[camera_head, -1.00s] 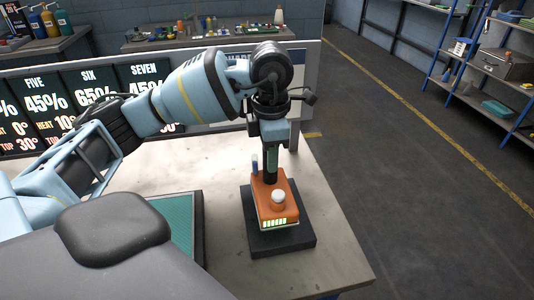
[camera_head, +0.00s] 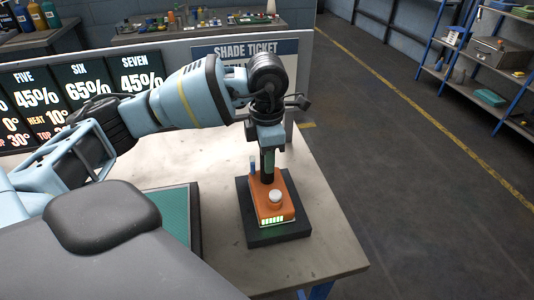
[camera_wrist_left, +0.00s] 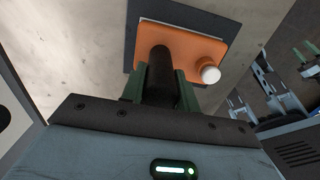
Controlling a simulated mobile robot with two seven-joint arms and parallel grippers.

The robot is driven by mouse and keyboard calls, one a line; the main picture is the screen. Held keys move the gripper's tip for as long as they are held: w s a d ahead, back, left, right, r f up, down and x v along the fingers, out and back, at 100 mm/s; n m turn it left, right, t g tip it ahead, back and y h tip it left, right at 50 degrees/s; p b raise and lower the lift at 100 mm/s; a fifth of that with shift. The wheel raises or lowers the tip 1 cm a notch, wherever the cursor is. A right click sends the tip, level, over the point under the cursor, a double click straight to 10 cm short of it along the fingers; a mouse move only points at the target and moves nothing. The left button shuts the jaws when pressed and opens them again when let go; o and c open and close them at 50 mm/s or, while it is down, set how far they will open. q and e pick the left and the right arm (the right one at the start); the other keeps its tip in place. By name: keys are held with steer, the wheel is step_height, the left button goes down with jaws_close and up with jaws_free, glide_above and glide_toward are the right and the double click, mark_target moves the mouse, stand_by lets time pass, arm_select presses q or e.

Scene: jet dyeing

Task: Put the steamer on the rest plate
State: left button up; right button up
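The steamer (camera_head: 271,203) is orange with a white knob, a lit green bar on its front and a dark upright handle. It appears to sit flat on the dark square rest plate (camera_head: 288,236), near the table's right end. My left gripper (camera_head: 267,166) points down from above with its fingers around the handle. In the left wrist view, the green fingers (camera_wrist_left: 160,88) lie on both sides of the dark handle, and the orange steamer body (camera_wrist_left: 190,50) lies over the rest plate (camera_wrist_left: 131,22).
A green mat (camera_head: 175,215) in a dark frame lies left of the plate. A display panel (camera_head: 75,95) and a shade ticket board (camera_head: 240,50) stand behind the table (camera_head: 325,225). Bare tabletop surrounds the plate. Blue shelves (camera_head: 490,60) stand across the floor at right.

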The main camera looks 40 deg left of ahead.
arm_select(q)
steer(key=o, duration=0.4)
step_height(320, 180, up, 12)
steer(key=shift+r+p, duration=0.2)
steer(key=shift+p, duration=0.2)
stand_by(0.3)
steer(key=shift+f, duration=0.1)
